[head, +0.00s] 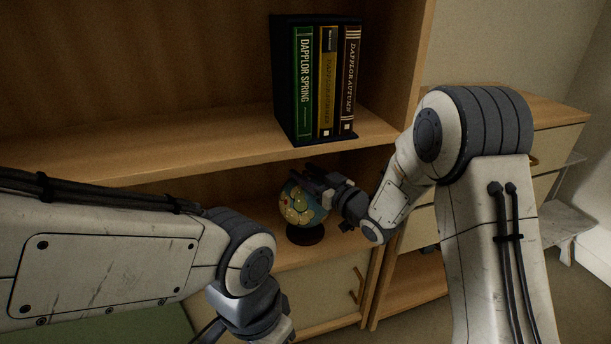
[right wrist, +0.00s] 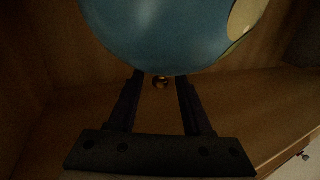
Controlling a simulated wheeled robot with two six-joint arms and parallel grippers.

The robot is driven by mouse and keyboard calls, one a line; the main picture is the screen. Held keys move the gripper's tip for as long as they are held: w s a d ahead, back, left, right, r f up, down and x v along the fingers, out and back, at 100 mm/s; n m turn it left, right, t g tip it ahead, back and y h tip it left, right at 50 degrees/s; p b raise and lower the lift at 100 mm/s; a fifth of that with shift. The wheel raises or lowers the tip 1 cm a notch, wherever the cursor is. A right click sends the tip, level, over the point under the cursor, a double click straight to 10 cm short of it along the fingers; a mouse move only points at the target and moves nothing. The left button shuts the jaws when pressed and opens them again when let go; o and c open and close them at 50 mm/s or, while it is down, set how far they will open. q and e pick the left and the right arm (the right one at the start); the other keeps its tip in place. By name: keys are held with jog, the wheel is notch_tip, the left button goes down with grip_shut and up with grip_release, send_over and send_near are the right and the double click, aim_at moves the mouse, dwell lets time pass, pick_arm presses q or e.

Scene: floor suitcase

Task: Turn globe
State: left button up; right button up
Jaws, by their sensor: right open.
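A small globe (head: 298,207) with blue sea and yellow land stands on a dark round base (head: 305,235) on the lower shelf. My right gripper (head: 316,180) is at the globe's upper right side and hides part of it. In the right wrist view the blue globe (right wrist: 175,35) fills the top, and the open fingers (right wrist: 160,90) point toward it. A small brass knob (right wrist: 161,82) shows between the fingertips. I cannot tell whether the fingers touch the globe. My left gripper (head: 215,335) is at the bottom edge, partly cut off, and its jaws are unclear.
The wooden shelf board (head: 200,160) runs above the globe and carries a dark slipcase (head: 290,80) with three upright books. A cabinet door with a handle (head: 356,285) is below. A drawer unit (head: 550,135) stands at right. The shelf's left part is bare.

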jog(key=shift+w+a, duration=0.15)
jog(key=shift+c, duration=0.2)
grip_shut()
dwell(1.2)
